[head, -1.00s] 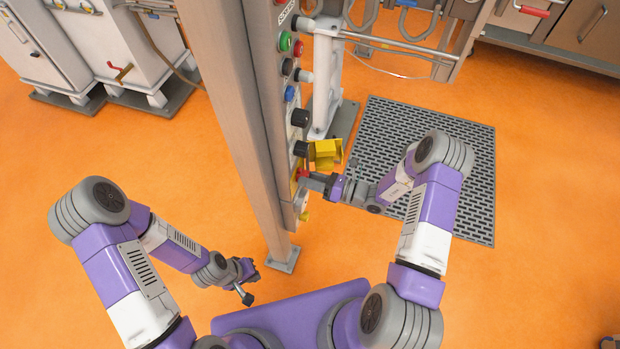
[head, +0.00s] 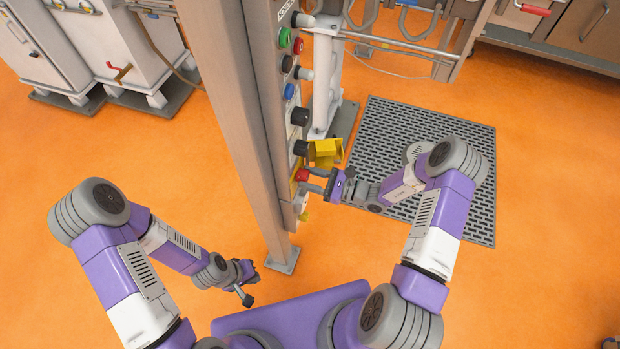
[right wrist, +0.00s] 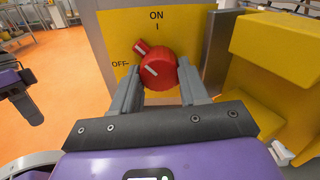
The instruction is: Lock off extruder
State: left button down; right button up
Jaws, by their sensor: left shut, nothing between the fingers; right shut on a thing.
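The red rotary switch (head: 301,174) sits low on the control column's side panel. In the right wrist view the red switch (right wrist: 158,72) is on a yellow plate (right wrist: 190,30) marked ON at top and OFF at left. Its pointer end tilts to the upper left, between the two marks. My right gripper (head: 312,180) has its fingers on either side of the knob, shut on it; it also shows in the right wrist view (right wrist: 160,88). My left gripper (head: 246,297) is shut and empty, low over the floor, left of the column's foot.
A yellow block-shaped part (head: 325,152) sticks out just above the switch; it fills the right of the wrist view (right wrist: 275,60). Black knobs and coloured buttons line the panel (head: 289,92) above. A metal post (head: 235,110) stands left of it. Floor around my left gripper is clear.

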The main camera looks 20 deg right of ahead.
jog(key=shift+w+d+n+b, duration=0.1)
jog(key=shift+n+b, duration=0.5)
jog(key=shift+n, duration=4.3)
jog(key=o, duration=1.1)
jog(key=shift+c, duration=0.2)
jog(key=p+v, duration=0.1)
jog(key=v, duration=0.6)
jog(key=shift+s+d, duration=0.2)
jog(key=shift+d, duration=0.05)
